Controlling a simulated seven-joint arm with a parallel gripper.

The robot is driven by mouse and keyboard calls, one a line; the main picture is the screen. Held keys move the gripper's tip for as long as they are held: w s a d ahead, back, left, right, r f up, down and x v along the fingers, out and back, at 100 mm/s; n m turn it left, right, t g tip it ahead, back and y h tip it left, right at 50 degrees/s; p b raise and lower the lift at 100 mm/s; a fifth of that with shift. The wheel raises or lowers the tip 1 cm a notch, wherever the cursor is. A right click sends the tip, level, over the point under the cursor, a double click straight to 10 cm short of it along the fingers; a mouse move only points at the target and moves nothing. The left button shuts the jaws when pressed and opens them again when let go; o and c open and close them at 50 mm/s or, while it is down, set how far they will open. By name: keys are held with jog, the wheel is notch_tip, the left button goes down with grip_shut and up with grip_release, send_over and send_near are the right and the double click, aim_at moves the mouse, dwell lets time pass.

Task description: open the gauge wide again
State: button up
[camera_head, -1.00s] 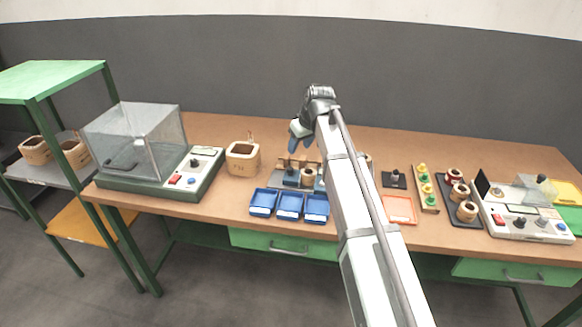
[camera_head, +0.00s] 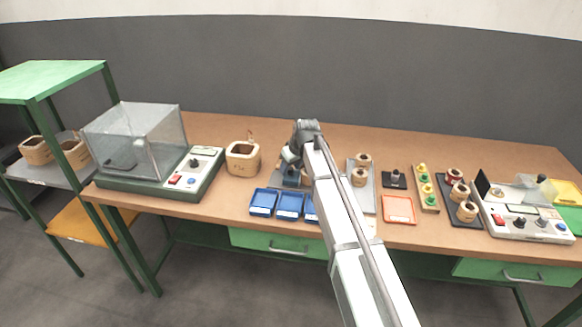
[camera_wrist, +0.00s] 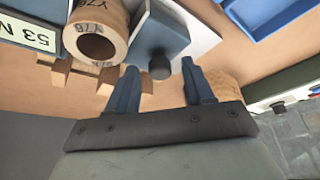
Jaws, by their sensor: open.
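The gauge shows in the wrist view as a dark blue-grey block (camera_wrist: 160,35) with a round dark knob (camera_wrist: 160,66) on a pale plate (camera_wrist: 198,25).
Three blue trays (camera_head: 289,206) stand in front of the gauge. A grey plate (camera_head: 369,200) with coils and an orange tray (camera_head: 399,210) lie to the right. Wooden pieces (camera_wrist: 75,74) lie close to my left finger.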

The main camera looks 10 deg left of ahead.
jog(key=shift+f, duration=0.1)
jog(key=shift+c, duration=0.4)
grip_shut()
